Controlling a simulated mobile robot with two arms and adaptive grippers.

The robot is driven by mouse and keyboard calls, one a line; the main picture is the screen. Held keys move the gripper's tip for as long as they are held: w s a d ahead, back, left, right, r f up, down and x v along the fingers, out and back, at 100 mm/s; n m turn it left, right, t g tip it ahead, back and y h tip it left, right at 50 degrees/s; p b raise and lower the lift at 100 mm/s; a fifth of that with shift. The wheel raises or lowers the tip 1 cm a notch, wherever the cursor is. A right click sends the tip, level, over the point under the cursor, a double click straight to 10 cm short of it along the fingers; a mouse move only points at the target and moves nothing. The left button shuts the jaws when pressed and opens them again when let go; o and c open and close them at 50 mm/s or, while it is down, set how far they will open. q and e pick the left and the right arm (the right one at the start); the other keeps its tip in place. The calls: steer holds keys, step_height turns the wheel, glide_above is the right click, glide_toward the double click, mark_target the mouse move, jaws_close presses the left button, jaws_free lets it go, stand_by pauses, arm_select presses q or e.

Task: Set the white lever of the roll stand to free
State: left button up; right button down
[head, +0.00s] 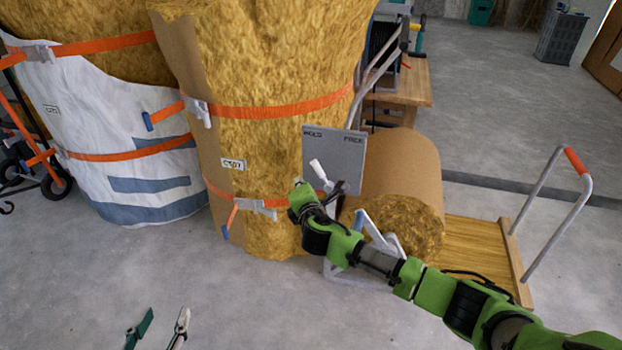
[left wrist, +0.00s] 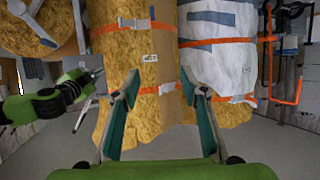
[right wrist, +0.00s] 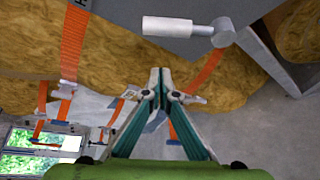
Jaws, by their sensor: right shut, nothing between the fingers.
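The white lever (head: 318,169) sits in front of a grey plate (head: 345,150) marked HOLD on the left and FREE on the right. It leans up and left, toward the HOLD side. In the right wrist view the white lever grip (right wrist: 168,27) lies across the top, joined to a grey hub. My right gripper (head: 298,184) is shut and empty, just below and left of the lever, apparently apart from it. Its closed tips (right wrist: 160,72) show below the lever. My left gripper (head: 167,316) is open and empty, low at the left; its spread fingers (left wrist: 160,80) face the bales.
A brown-wrapped roll (head: 402,170) lies on the roll stand behind the plate, beside a wooden cart (head: 480,245) with a red-gripped handle. Tall strapped yellow bales (head: 280,60) stand at the left, one in white wrap (head: 110,140). The concrete floor in front is clear.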

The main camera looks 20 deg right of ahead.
mark_target(320, 173)
arm_select(q)
steer(key=r+t, duration=0.1)
steer(key=w+r+t, duration=0.1)
steer(key=r, duration=0.1)
steer(key=w+d+r, duration=0.1)
steer(key=r, duration=0.1)
steer(key=shift+d+r+t+h+b, duration=0.1)
steer(key=shift+r+t+h+b, duration=0.1)
steer(key=shift+t+h+b, duration=0.2)
arm_select(e)
steer(key=d, duration=0.1)
steer(key=d+r, duration=0.1)
steer(key=w+d, duration=0.1)
steer(key=shift+d+r, duration=0.15)
steer(key=shift+d, duration=0.1)
